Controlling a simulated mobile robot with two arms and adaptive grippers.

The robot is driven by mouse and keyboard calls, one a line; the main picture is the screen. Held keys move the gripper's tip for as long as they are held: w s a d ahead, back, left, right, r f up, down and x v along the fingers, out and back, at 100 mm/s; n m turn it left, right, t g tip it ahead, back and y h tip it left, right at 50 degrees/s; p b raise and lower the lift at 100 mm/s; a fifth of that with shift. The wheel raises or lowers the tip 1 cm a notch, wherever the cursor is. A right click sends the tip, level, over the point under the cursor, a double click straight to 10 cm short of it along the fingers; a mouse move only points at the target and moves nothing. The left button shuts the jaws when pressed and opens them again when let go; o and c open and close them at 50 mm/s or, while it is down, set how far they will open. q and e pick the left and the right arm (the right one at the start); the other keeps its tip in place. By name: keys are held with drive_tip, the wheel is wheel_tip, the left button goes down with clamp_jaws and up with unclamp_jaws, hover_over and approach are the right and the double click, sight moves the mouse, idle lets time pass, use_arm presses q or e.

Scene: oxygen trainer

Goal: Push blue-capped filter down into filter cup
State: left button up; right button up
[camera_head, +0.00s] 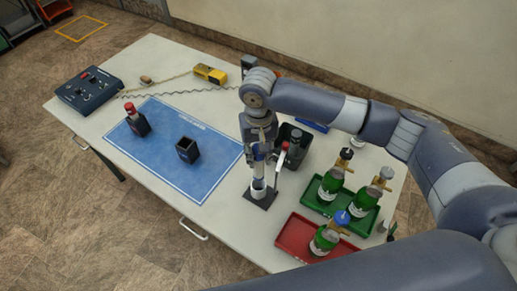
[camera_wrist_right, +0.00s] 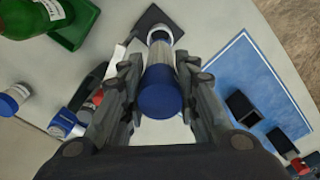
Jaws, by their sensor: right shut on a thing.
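The blue-capped filter (camera_wrist_right: 160,92) is upright between the fingers of my right gripper (camera_wrist_right: 158,88), which is shut on it. In the head view my right gripper (camera_head: 259,150) points down over the filter cup (camera_head: 258,188), with the filter's pale body (camera_head: 259,168) showing below the fingers. The filter cup (camera_wrist_right: 160,36) is a clear cup with a pale band on a dark square base (camera_head: 265,199). The filter's lower end is at the cup's mouth; how deep it sits inside I cannot tell. My left gripper is not in view.
A dark bin (camera_head: 291,150) with items stands close right of my gripper. Green bottles stand on a green tray (camera_head: 318,208) and a red tray (camera_head: 290,243).

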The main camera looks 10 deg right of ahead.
sight(258, 163)
wheel_tip(258, 163, down, 4)
drive_tip(key=shift+r+b, duration=0.2)
drive_tip(key=shift+b, duration=0.25)
drive_tip(key=shift+f, duration=0.5)
drive_tip(key=shift+p, duration=0.5)
idle(0.8)
drive_tip(key=shift+p, duration=0.6)
idle(0.4)
drive_tip(key=shift+p, duration=0.5)
